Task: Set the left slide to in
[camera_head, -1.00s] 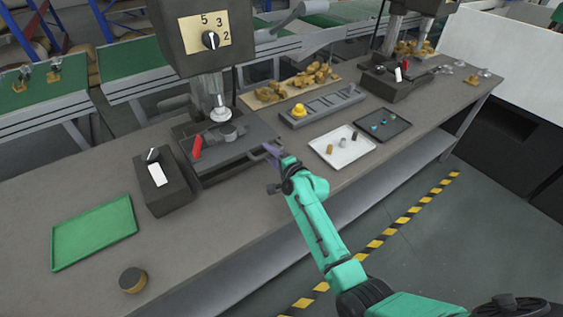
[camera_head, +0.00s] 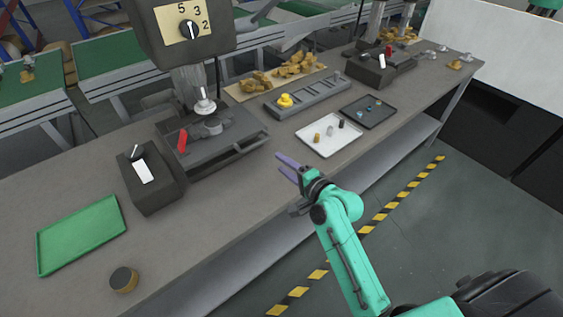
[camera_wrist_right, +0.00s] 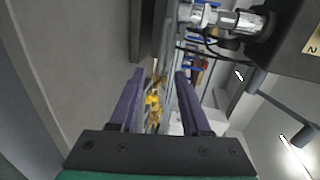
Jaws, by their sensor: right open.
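The left machine's slide looks like the dark flat plate (camera_head: 240,128) on its base, below the spindle (camera_head: 204,103). I cannot tell for sure whether the slide is in or out. My right gripper (camera_head: 280,164) is open and empty, just right of the plate's front corner and apart from it, near the bench's front edge. In the right wrist view its two purple fingers (camera_wrist_right: 158,100) are spread, with the machine's metal spindle (camera_wrist_right: 225,18) above right. My left gripper is not in view.
A control box (camera_head: 152,190) with a dial and white switch stands left of the machine. A green tray (camera_head: 80,236) and round puck (camera_head: 123,280) lie further left. A white tray (camera_head: 322,148), dark tray (camera_head: 380,119) and grey rack (camera_head: 310,99) are on the right.

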